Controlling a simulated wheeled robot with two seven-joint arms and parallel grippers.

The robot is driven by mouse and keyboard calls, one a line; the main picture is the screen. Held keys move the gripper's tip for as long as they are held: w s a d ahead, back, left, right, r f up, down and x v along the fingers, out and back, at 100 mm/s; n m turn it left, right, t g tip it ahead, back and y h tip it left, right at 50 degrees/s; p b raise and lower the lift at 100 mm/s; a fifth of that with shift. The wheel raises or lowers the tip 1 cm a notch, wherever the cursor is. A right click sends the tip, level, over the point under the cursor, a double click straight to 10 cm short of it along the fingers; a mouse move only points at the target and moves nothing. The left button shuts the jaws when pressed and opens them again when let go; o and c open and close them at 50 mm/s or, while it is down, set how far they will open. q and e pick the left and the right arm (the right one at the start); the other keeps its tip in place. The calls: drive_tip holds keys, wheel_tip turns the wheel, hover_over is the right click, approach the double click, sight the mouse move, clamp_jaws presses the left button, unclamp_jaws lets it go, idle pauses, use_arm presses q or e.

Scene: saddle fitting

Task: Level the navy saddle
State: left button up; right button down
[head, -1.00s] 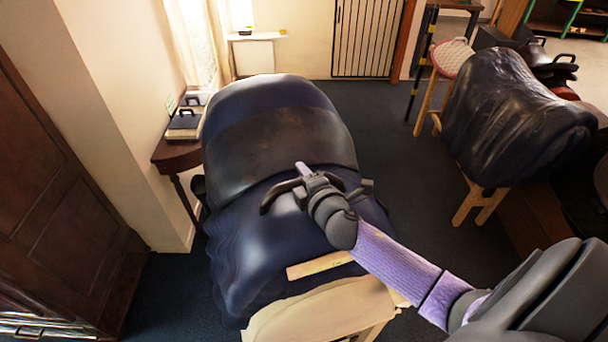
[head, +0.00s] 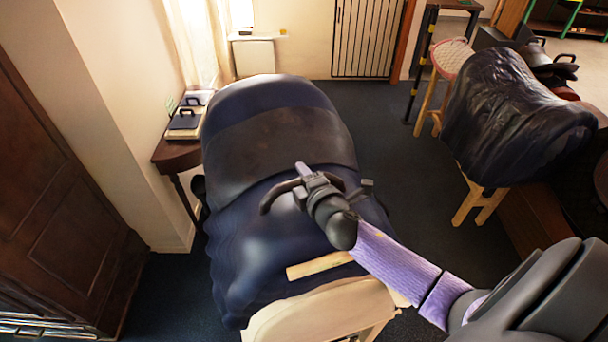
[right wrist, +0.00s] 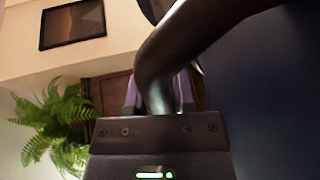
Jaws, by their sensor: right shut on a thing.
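The navy saddle (head: 265,218) lies over a pale wooden stand (head: 325,312) in the middle of the head view. A dark, dull band (head: 265,148) crosses it, and it hangs low on the left, with bare wood showing at the near right. I cannot tell its exact tilt. My right gripper (head: 303,184) is shut on a dark curved handle (head: 277,193) at the top of the saddle. In the right wrist view the handle (right wrist: 165,55) runs up from the jaws, with navy surface (right wrist: 275,85) beside it. My left gripper is not in view.
A second stand with a dark cover (head: 510,115) is at the right. A small table (head: 176,155) with dark-blue items is at the left, near a brown cabinet (head: 60,200). Grey floor (head: 395,150) lies free between the two stands.

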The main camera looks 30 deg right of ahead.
drive_tip(key=shift+f, duration=0.1)
drive_tip(key=shift+s+d, duration=0.25)
drive_tip(key=shift+d, duration=0.5)
drive_tip(key=shift+s+d+m, duration=0.1)
drive_tip(key=shift+d+m, duration=0.2)
drive_tip(key=shift+d, duration=0.1)
drive_tip(key=shift+c, duration=2.2)
unclamp_jaws()
drive_tip(key=v, duration=1)
drive_tip(key=shift+b, duration=0.45)
